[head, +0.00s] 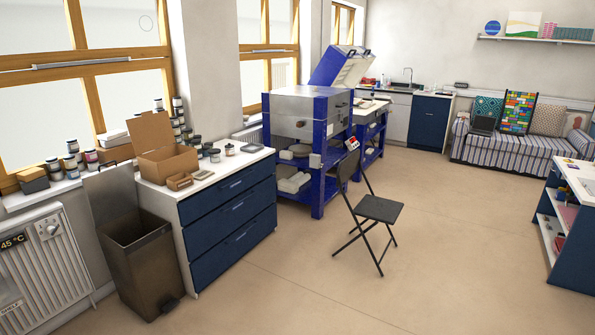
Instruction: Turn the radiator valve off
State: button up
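A white radiator (45,265) stands under the window at the far left, cut off by the picture's left edge. A round valve knob (50,228) on a pale plate sits at its upper right. The knob's exact setting is too small to read. My gripper is not in view.
An open-lidded brown bin (140,262) stands just right of the radiator, beside a blue drawer cabinet (233,215). A black folding chair (378,208) stands mid-floor near the blue-framed kiln (310,110). The front floor (390,290) is clear.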

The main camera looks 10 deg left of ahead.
aim_at(52, 229)
jog(key=i, duration=0.35)
jog(key=u, duration=2.5)
jog(key=i, duration=1.7)
